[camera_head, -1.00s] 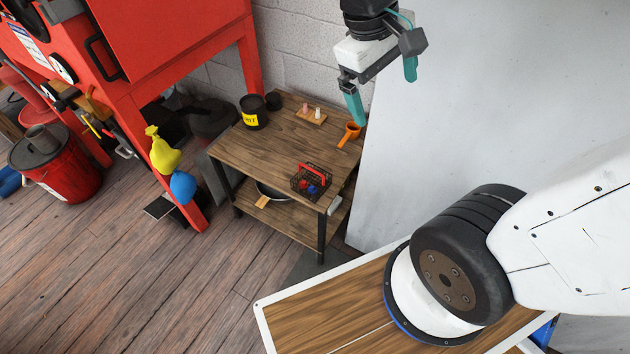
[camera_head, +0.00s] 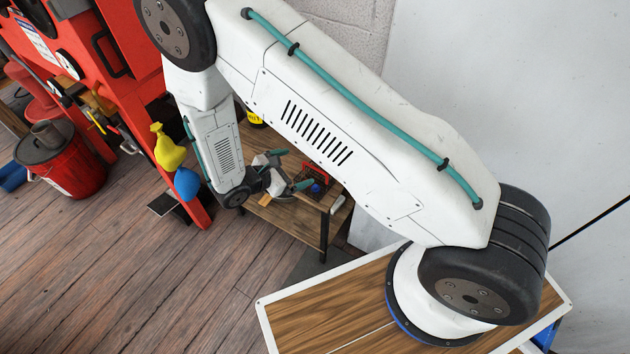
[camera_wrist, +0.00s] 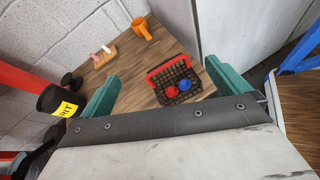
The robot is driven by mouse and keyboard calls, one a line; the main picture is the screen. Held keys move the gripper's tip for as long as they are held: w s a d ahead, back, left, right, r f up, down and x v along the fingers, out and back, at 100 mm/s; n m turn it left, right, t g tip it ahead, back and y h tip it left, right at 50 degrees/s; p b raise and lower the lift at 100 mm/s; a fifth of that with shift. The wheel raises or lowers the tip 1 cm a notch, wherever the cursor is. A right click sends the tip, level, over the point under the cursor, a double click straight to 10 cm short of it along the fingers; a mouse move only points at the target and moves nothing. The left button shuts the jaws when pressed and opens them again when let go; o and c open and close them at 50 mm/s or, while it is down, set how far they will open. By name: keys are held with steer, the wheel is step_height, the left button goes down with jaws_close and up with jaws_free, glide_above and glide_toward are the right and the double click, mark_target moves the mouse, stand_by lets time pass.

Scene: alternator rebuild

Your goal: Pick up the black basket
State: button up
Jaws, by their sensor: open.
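The black basket (camera_wrist: 167,91) is a small wire-mesh basket with a red handle, and it holds a red ball (camera_wrist: 172,91) and a blue ball (camera_wrist: 185,85). It stands upright on the wooden table (camera_wrist: 125,72). In the head view the basket (camera_head: 322,190) is partly hidden behind my arm and gripper. My gripper (camera_head: 291,170) is at the table's front, just left of the basket, apart from it. In the wrist view my gripper's (camera_wrist: 165,98) two teal fingers are spread wide and empty, with the basket lying between and beyond them.
An orange cup (camera_wrist: 142,29) and a small wooden block with pegs (camera_wrist: 105,57) are farther back on the table. A black can with a yellow label (camera_wrist: 58,99) stands at the left edge. A pale wall panel (camera_head: 520,100) is to the right.

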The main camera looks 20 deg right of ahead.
step_height(320, 180, down, 11)
steer(key=s+a+n+t, duration=0.2)
steer(key=n+t, duration=0.1)
steer(key=n, duration=0.1)
glide_toward(315, 177)
steer(key=shift+y, duration=0.4)
steer(key=shift+w+d+f, duration=0.1)
steer(key=shift+w+d, duration=0.15)
steer(key=shift+d, duration=0.8)
steer(key=shift+w+d, duration=0.25)
steer(key=shift+d, duration=0.85)
steer(key=shift+w+d+f, duration=0.1)
steer(key=shift+w+d, duration=0.15)
steer(key=shift+d, duration=0.8)
steer(key=c, duration=0.8)
